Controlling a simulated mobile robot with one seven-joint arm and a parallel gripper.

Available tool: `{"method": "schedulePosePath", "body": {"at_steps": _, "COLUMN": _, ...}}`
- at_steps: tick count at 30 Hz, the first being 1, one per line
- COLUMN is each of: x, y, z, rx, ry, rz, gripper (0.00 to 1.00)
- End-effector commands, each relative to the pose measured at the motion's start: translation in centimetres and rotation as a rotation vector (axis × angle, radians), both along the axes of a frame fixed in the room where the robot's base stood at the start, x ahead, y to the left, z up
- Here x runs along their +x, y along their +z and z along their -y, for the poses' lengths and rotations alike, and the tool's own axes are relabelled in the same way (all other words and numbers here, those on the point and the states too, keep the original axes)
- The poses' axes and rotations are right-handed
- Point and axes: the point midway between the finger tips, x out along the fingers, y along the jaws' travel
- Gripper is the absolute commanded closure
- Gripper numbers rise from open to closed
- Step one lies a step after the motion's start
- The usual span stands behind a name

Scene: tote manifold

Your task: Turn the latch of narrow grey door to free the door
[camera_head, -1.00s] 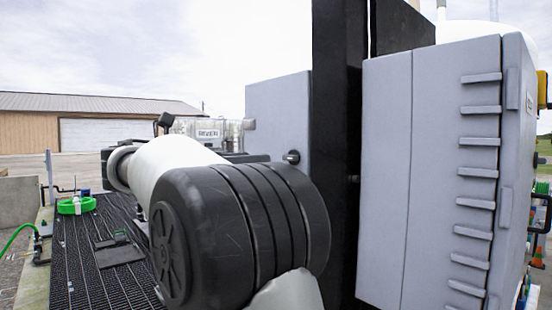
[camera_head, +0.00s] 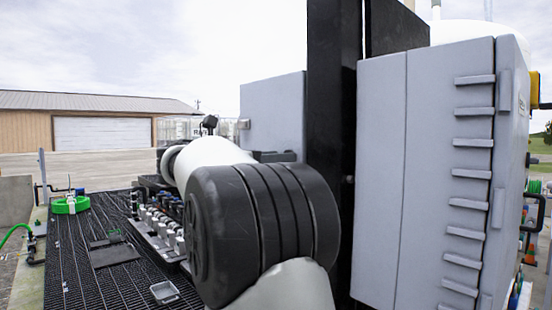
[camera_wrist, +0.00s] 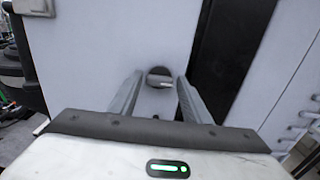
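The narrow grey door (camera_head: 273,112) stands upright left of a black post in the head view. It fills much of the wrist view as a pale flat panel (camera_wrist: 100,50). The latch (camera_wrist: 159,75) is a small round metallic knob on this panel. My gripper (camera_wrist: 160,82) is open, with one finger on each side of the latch in the picture. I cannot tell whether the fingers touch it or how far they reach past it. In the head view my arm hides the gripper and the latch.
A black post (camera_head: 333,130) stands right of the narrow door. A large grey cabinet (camera_head: 425,170) with ribbed hinges is further right. Black grating (camera_head: 85,260), a row of valves (camera_head: 165,232) and a green hose coil (camera_head: 70,205) lie left of my arm.

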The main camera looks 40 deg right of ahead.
Motion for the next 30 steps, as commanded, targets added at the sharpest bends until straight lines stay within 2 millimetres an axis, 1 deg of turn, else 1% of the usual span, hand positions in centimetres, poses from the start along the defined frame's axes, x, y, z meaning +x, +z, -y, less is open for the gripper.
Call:
{"method": "schedulePosePath", "body": {"at_steps": 1, "x": 0.0, "y": 0.0, "z": -0.01, "rx": 0.0, "ry": 0.0, "rz": 0.0, "gripper": 0.65}}
{"method": "schedulePosePath", "body": {"at_steps": 5, "x": 0.0, "y": 0.0, "z": -0.02, "rx": 0.0, "ry": 0.0, "rz": 0.0, "gripper": 0.87}}
{"method": "schedulePosePath", "body": {"at_steps": 11, "x": -0.01, "y": -0.01, "z": -0.03, "rx": 0.001, "ry": 0.0, "rz": 0.01, "gripper": 0.88}}
{"method": "schedulePosePath", "body": {"at_steps": 17, "x": -0.03, "y": -0.07, "z": -0.07, "rx": 0.007, "ry": 0.0, "rz": 0.074, "gripper": 0.88}}
{"method": "schedulePosePath", "body": {"at_steps": 23, "x": -0.08, "y": -0.14, "z": -0.07, "rx": 0.018, "ry": 0.001, "rz": 0.21, "gripper": 0.88}}
{"method": "schedulePosePath", "body": {"at_steps": 30, "x": -0.12, "y": -0.28, "z": -0.1, "rx": 0.035, "ry": 0.002, "rz": 0.433, "gripper": 0.88}}
